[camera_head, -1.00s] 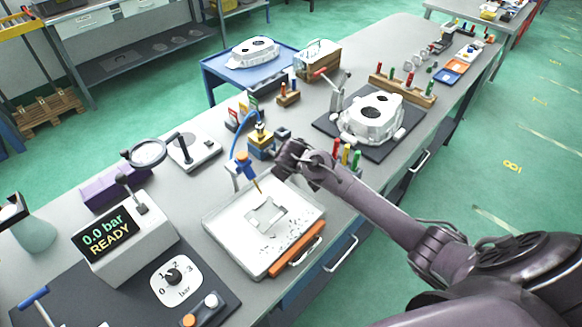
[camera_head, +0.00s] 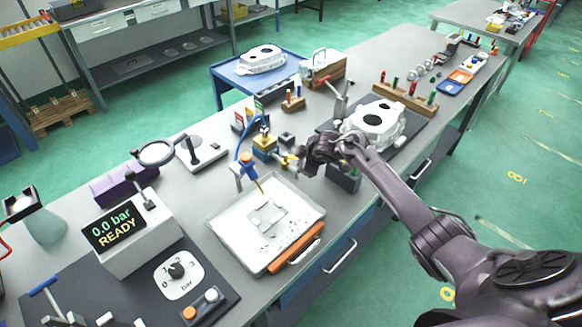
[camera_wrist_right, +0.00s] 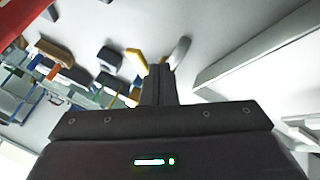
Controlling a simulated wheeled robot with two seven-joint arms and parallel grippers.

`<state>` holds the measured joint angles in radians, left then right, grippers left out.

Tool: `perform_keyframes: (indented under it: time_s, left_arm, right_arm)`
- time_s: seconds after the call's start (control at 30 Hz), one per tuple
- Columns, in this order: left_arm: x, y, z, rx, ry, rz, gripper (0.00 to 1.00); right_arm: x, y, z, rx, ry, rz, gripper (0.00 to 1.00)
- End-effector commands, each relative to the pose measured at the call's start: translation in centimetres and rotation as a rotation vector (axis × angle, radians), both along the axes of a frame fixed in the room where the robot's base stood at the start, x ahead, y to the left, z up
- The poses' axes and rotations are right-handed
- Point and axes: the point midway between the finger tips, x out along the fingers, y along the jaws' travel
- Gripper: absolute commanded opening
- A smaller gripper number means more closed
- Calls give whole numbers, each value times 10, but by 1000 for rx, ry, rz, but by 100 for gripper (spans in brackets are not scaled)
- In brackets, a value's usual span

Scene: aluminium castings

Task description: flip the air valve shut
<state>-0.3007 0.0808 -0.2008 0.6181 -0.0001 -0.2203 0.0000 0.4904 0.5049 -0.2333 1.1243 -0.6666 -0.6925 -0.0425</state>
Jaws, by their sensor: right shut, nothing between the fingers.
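The air valve's yellow body (camera_head: 264,146) stands on the bench behind the white tray, with a blue hose looping up at its left. A small yellow piece (camera_head: 287,160) shows between the valve body and my right gripper (camera_head: 302,158); I cannot tell whether it is the valve's lever. My right gripper is shut and empty, just right of the valve. In the right wrist view the closed fingers (camera_wrist_right: 160,75) show with a yellow piece (camera_wrist_right: 137,62) and a pale grey piece (camera_wrist_right: 181,52) beyond their tips. Contact is unclear. My left gripper is out of view.
The white tray (camera_head: 222,222) with an orange handle lies in front. The display box (camera_head: 113,228) reads 0.0 bar READY.

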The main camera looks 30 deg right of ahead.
Motion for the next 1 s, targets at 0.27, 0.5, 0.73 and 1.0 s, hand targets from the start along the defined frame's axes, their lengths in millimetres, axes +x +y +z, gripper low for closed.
perform_keyframes:
  time_s: [0.27,0.5,0.73,1.0]
  left_arm:
    - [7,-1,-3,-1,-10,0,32]
    - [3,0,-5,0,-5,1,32]
    - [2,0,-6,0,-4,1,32]
    - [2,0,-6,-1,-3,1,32]
  right_arm:
    - [7,-11,-1,0,-1,25,0]
    - [10,-16,-1,-1,1,23,0]
    - [12,-17,0,-1,-1,24,0]
    - [12,-17,0,-1,0,24,0]
